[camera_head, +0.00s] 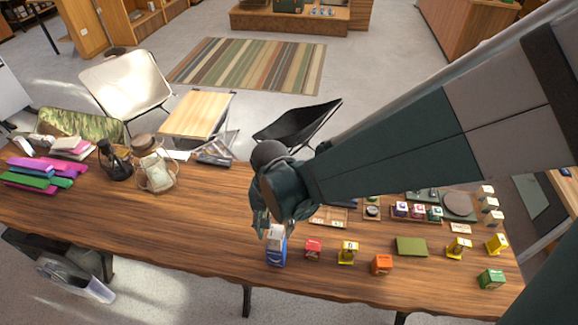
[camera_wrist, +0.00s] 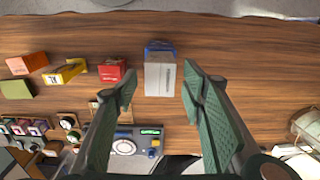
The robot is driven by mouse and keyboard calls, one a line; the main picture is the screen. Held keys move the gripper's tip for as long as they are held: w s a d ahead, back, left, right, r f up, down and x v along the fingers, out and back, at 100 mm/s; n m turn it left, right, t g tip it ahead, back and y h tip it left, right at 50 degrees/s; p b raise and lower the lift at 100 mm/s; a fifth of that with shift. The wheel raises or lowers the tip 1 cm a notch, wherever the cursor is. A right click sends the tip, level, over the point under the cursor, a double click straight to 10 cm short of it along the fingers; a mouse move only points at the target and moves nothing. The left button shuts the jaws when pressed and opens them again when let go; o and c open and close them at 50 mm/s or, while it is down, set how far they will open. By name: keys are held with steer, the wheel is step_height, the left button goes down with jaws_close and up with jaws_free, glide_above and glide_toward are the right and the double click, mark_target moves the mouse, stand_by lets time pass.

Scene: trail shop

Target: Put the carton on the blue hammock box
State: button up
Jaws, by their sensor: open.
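The blue hammock box (camera_head: 277,254) stands near the front edge of the wooden table in the head view. The pale carton (camera_head: 276,232) sits at its top, just below my gripper (camera_head: 268,219). In the wrist view the carton (camera_wrist: 159,78) shows its pale grey-white face with dark print, and a strip of the blue hammock box (camera_wrist: 158,46) shows beyond it. The carton appears to rest on the blue box; the contact is hidden. My gripper (camera_wrist: 157,84) is open, with one finger on each side of the carton and a visible gap to each.
A red box (camera_head: 313,250), a yellow box (camera_head: 348,253) and an orange box (camera_head: 381,264) stand to the right. A green box (camera_head: 491,279) is farther right. The table between basket and blue box is clear.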

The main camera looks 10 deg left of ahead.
mark_target(276, 232)
step_height(276, 232, up, 9)
steer(key=shift+f, duration=0.15)
stand_by(0.4)
stand_by(0.8)
steer(key=w+d+r+t, duration=0.1)
steer(key=d+r, duration=0.2)
steer(key=d, duration=0.3)
steer(key=w+d+r+t+y, duration=0.1)
steer(key=d+r, duration=0.2)
steer(key=d, duration=0.3)
steer(key=w+d+r+t, duration=0.1)
steer(key=d+r, duration=0.2)
steer(key=d, duration=0.3)
steer(key=s+d+r+t, duration=0.2)
steer(key=d, duration=0.6)
steer(key=s+d+r+t+h, duration=0.1)
steer(key=s+d+r+t, duration=0.1)
steer(key=d, duration=0.7)
steer(key=shift+s+r, duration=0.2)
steer(key=shift+s, duration=0.15)
